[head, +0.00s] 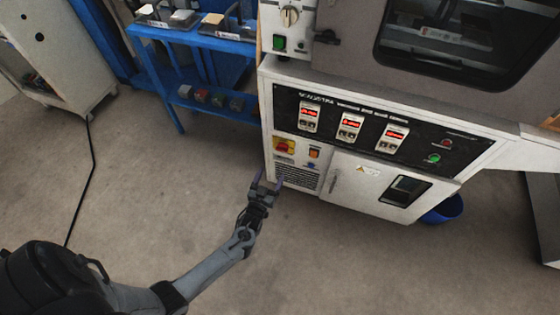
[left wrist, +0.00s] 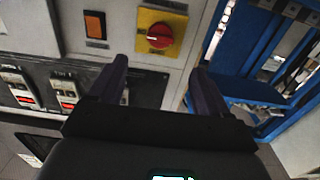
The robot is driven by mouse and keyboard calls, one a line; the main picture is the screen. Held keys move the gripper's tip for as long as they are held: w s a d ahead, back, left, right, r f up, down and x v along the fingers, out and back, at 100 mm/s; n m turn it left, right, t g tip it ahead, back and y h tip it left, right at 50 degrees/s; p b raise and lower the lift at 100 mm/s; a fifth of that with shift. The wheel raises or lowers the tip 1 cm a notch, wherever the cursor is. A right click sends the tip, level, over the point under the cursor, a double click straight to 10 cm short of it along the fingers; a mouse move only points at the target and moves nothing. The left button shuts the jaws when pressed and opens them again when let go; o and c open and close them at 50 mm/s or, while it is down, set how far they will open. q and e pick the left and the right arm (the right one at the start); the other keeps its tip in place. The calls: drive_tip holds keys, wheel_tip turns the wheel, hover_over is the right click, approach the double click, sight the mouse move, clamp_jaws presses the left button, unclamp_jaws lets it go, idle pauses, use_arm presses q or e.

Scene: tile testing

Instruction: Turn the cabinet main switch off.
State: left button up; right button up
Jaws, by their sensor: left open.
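The main switch is a red rotary knob on a yellow plate (head: 284,146), low on the left of the white cabinet (head: 345,168). In the left wrist view the red knob (left wrist: 160,36) shows at top centre, with a light pointer mark lying roughly sideways. My left gripper (head: 267,181) is open and empty, just in front of and below the switch in the head view. In the left wrist view its two dark fingers (left wrist: 158,80) are spread apart and the knob appears beyond the gap between them, not touching. My right gripper is not in view.
An orange rocker switch (head: 313,154) sits right of the knob, above a vent grille. A black panel (head: 375,125) with red displays is above. A blue rack (head: 195,40) stands left of the cabinet. A blue bin (head: 442,209) is at right. Floor in front is clear.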

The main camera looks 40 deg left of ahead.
sight(282, 148)
use_arm(q)
drive_tip(key=b+x, duration=0.5)
drive_tip(key=x, duration=0.6)
drive_tip(key=shift+f, duration=0.1)
drive_tip(key=shift+c, duration=0.2)
drive_tip(key=c, duration=1)
